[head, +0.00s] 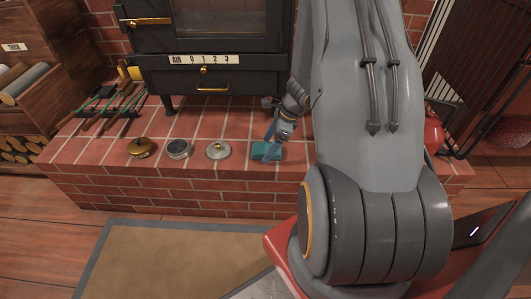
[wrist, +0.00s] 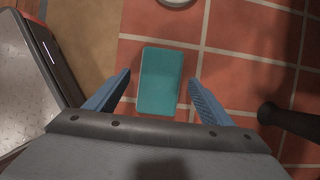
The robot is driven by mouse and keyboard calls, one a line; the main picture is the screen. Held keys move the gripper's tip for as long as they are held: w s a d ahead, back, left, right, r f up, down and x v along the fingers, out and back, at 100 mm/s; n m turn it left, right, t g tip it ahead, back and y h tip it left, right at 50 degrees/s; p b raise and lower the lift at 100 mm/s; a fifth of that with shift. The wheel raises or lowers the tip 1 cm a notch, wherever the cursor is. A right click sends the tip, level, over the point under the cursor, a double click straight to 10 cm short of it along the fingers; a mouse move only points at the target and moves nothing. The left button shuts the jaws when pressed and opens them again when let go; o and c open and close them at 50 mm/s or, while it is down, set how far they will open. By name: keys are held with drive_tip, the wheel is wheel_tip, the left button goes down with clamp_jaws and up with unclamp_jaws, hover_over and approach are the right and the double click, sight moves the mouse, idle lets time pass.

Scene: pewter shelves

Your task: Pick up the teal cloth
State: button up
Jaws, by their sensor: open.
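The teal cloth (head: 268,151) is a flat folded rectangle lying on the red brick hearth, close to its front edge. In the wrist view the teal cloth (wrist: 160,80) lies between the two blue fingers of my gripper (wrist: 158,88), with a gap on each side. My gripper (head: 273,140) points down over the cloth in the head view and partly covers it. The fingers are apart and hold nothing. I cannot tell exactly how high the fingertips are above the hearth.
A silver round lid (head: 218,150), a grey tin (head: 179,149) and a brass piece (head: 142,147) stand left of the cloth. The black stove (head: 220,85) rises behind. Fire tools (head: 112,105) lie at the hearth's left. A brown mat (head: 170,262) lies on the floor in front.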

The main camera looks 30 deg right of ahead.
drive_tip(key=c, duration=1.2)
wheel_tip(320, 180, up, 10)
drive_tip(key=p, duration=0.3)
drive_tip(key=o, duration=0.5)
drive_tip(key=c, duration=0.3)
